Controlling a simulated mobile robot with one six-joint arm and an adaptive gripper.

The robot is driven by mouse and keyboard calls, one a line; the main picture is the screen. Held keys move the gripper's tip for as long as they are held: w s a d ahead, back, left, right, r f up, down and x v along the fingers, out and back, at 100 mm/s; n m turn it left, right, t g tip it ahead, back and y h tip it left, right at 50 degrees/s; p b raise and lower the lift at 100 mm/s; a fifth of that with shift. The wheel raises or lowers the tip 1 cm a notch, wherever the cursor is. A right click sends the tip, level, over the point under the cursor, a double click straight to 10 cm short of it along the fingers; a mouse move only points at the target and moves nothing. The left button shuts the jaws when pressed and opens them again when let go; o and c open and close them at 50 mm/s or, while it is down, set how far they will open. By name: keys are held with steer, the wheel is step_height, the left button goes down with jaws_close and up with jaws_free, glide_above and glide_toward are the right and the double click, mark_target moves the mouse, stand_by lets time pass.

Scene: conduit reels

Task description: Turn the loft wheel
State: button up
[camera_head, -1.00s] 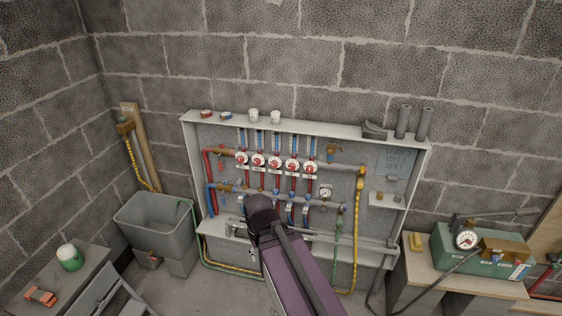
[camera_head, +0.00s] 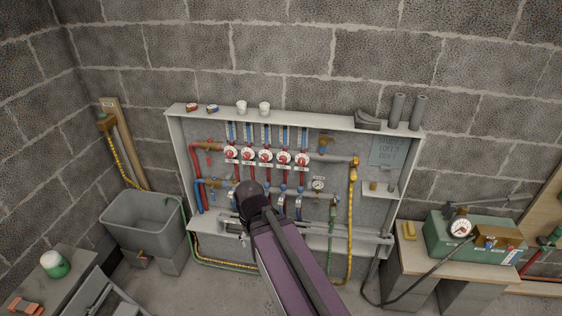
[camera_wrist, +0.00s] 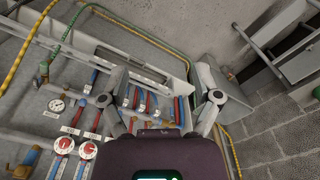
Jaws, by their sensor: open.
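In the head view, a row of several red-and-white wheels (camera_head: 265,156) runs along the upper pipe of the manifold, with small white labels below them. The labels are too small to read, so I cannot tell which is the loft wheel. Two wheels, (camera_wrist: 63,146) and its neighbour (camera_wrist: 88,150), show at the lower left of the wrist view. My gripper (camera_wrist: 162,72) is open and empty, its fingers spread over the blue and red pipes, apart from these wheels. In the head view my arm hides the gripper and part of the lower pipes.
A shallow cabinet (camera_head: 174,150) frames the manifold. A small gauge (camera_head: 318,185) sits right of the wheels. A grey plate (camera_head: 387,152) with faint writing hangs further right. A grey tub (camera_head: 140,222) stands left; a green pump box (camera_head: 475,238) sits on a bench at right.

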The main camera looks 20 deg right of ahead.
steer(key=w+d+f+n+t+h+b, duration=0.2)
steer(key=w+d+f+n+h+b, duration=0.1)
steer(key=w+d+f+b, duration=0.3)
steer(key=n+t+h+b, duration=0.7)
steer(key=n+t+b, duration=0.6)
steer(key=n+b, duration=0.95)
glide_toward(282, 160)
steer(key=s+a+n+p, duration=0.2)
steer(key=s+n+p, duration=0.1)
steer(key=n, duration=0.1)
steer(key=shift+w+d+m, duration=0.15)
steer(key=shift+w+m, duration=0.05)
steer(key=shift+m, duration=0.05)
steer(key=x, duration=1.3)
steer(key=shift+w+d+f, duration=0.2)
steer(key=shift+w+d, duration=0.05)
steer(key=shift+w, duration=0.05)
steer(key=shift+c, duration=0.3)
steer(key=shift+a, duration=0.1)
steer(key=c, duration=1.1)
